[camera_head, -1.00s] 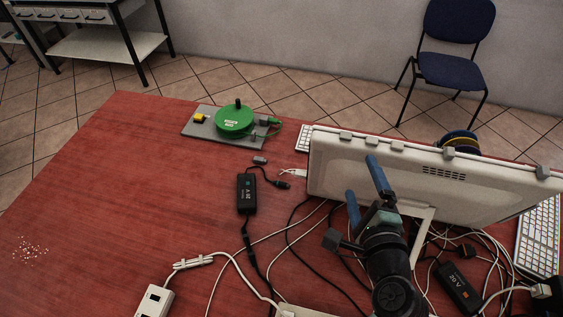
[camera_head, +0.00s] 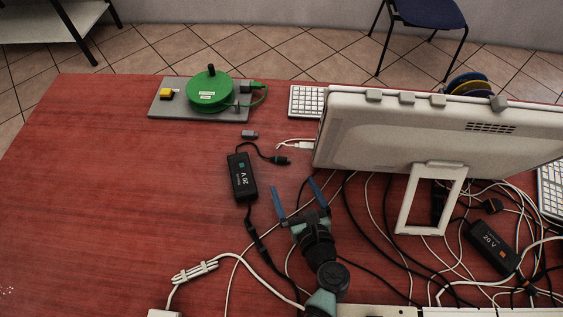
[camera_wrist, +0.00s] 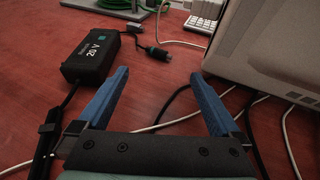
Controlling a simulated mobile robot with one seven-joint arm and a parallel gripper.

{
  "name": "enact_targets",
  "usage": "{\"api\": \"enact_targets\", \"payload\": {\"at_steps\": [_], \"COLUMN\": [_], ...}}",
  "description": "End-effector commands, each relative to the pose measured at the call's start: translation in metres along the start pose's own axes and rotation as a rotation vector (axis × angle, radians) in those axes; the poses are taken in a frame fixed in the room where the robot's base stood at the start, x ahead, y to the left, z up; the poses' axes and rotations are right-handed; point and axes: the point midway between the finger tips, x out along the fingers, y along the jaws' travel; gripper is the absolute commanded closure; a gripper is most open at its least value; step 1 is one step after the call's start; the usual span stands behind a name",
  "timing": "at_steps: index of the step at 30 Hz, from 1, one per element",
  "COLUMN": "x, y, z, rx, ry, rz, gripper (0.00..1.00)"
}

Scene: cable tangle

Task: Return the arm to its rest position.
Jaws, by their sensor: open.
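My gripper (camera_head: 298,198) is over the red table, left of the monitor's white stand. Its two blue fingers are spread apart with nothing between them. In the wrist view, my gripper (camera_wrist: 160,95) also shows open and empty, with table and thin cables beyond the fingers. A black 20 V power brick (camera_head: 241,176) lies on the table just left of the fingers; it also shows in the wrist view (camera_wrist: 90,58). My gripper looks apart from it.
The monitor (camera_head: 440,130) stands on the right on its white stand (camera_head: 431,200). Many cables and another black power brick (camera_head: 492,247) lie under it. A green reel (camera_head: 210,95) sits on a grey plate (camera_head: 160,110) at the back. The left table area is mostly clear.

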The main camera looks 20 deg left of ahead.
Motion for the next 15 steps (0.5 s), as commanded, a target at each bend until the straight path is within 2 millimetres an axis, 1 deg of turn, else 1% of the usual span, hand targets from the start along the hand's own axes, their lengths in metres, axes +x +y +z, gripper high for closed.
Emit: {"api": "enact_targets", "payload": {"at_steps": [1,5,15], "x": [0.0076,0.0151,0.0161], "y": [0.0002,-0.0002,-0.0001], "z": [-0.0023,-0.0007,0.0007], "rx": [-0.001,-0.001,-0.001], "ry": [-0.001,0.000,0.000], "rz": [0.002,0.000,0.000], "gripper": [0.00,0.00,0.00]}}
